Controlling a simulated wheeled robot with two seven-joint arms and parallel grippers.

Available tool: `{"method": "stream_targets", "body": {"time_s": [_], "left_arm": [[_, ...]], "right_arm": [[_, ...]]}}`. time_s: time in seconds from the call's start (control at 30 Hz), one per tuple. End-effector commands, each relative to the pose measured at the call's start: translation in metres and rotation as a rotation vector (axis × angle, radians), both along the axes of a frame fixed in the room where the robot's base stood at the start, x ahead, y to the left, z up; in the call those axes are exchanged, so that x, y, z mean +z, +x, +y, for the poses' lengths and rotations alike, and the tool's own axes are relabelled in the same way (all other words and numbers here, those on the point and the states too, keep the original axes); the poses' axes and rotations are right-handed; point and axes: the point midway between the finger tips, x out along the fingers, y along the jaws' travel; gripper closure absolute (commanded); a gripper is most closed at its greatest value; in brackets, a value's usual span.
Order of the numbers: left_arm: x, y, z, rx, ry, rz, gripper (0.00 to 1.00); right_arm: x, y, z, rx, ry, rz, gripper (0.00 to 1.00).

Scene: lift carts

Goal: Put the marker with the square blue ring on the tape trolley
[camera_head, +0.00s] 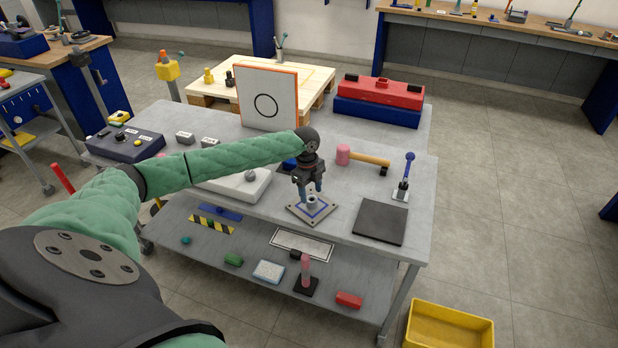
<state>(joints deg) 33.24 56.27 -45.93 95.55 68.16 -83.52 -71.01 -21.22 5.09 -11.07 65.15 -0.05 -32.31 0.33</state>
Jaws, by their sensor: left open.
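The marker with the square blue ring (321,213) is a flat, light square plate with a blue square outline and a short grey post in its middle. It lies on the grey top of the cart (338,225), near its front edge. My left gripper (311,194) points down over it, open, with its fingertips at the post. I cannot tell whether they touch the post. I cannot tell for sure which cart is the tape trolley; a yellow-black striped strip (212,224) lies on the lower shelf. My right gripper is not in view.
A black mat (380,222), a blue-handled lever (404,180) and a pink-headed mallet (365,158) lie to the right. A white board with a circle (266,90) and a red-and-blue case (378,103) stand behind. A yellow bin (449,328) is on the floor.

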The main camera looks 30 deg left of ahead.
Motion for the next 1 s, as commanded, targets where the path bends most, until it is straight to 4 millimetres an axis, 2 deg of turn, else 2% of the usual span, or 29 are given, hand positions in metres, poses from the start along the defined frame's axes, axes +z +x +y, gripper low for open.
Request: {"method": "stream_targets", "body": {"time_s": [0.23, 0.5, 0.7, 1.0], "left_arm": [[0.035, 0.001, 0.005, -0.001, 0.001, -0.003, 0.44], [0.07, 0.002, 0.009, -0.001, 0.0, -0.001, 0.44], [0.081, 0.001, 0.01, 0.0, 0.0, 0.001, 0.44], [0.082, 0.001, 0.01, 0.0, 0.0, 0.001, 0.44]], "right_arm": [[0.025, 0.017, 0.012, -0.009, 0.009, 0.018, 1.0], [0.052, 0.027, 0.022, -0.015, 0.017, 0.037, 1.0], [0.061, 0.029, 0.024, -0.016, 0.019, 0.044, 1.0], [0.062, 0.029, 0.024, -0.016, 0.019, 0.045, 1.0]]}}
